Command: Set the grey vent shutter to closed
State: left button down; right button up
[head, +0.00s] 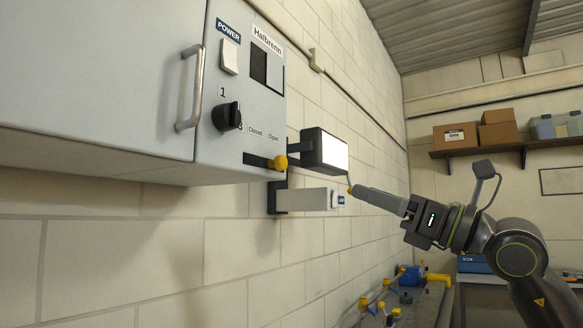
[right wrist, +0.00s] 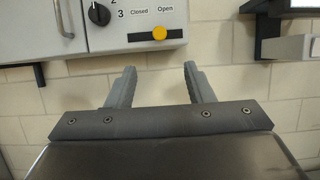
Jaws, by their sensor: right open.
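The grey wall cabinet (head: 245,110) has a dark vent window (head: 258,66) with a grey shutter plate (head: 275,73) at its right side. Below it is a dark slot with a yellow knob (head: 280,162), under the labels Closed and Open. In the right wrist view the yellow knob (right wrist: 159,33) sits under Open, right of the slot's middle. My right gripper (head: 351,189) is to the right of the cabinet, apart from the knob. In the right wrist view its fingers (right wrist: 160,78) are open and empty, below the knob. My left gripper is out of view.
A black rotary dial (head: 227,117), a white power switch (head: 230,57) and a door handle (head: 190,88) are on the cabinet. A lit box (head: 325,152) and a pale bar-shaped fixture (head: 307,198) stick out from the wall nearby. A bench (head: 425,300) stands below.

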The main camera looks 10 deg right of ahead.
aim_at(284, 163)
jog(key=p+x, duration=0.8)
jog(key=x, duration=0.8)
jog(key=shift+w+a, duration=0.25)
jog(key=shift+a, duration=0.05)
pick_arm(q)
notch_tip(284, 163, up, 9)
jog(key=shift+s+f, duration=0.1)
pick_arm(e)
grip_shut()
